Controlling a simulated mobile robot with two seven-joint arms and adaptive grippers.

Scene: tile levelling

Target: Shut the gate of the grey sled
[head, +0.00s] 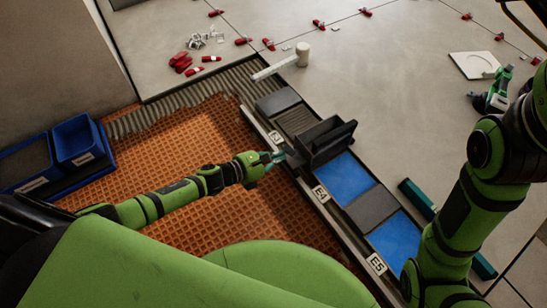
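A dark grey box-like piece with upright walls (325,141) stands on the row of panels right of the orange area; it appears to be the grey sled. Which of its parts is the gate, and whether that is open or shut, I cannot tell. My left gripper (278,157) is just left of it, close to its near left corner. Whether they touch is unclear. The fingers are small and partly merge with the dark parts behind, so their opening does not show. My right arm comes in at the right, and its gripper is out of view.
A rail with labels E4 (321,194) and E5 (376,263) borders blue and grey panels. Blue bins (78,140) stand at left. A white-headed mallet (302,54), red wedges (183,62), a green drill (492,97) and a green bar (417,198) lie around.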

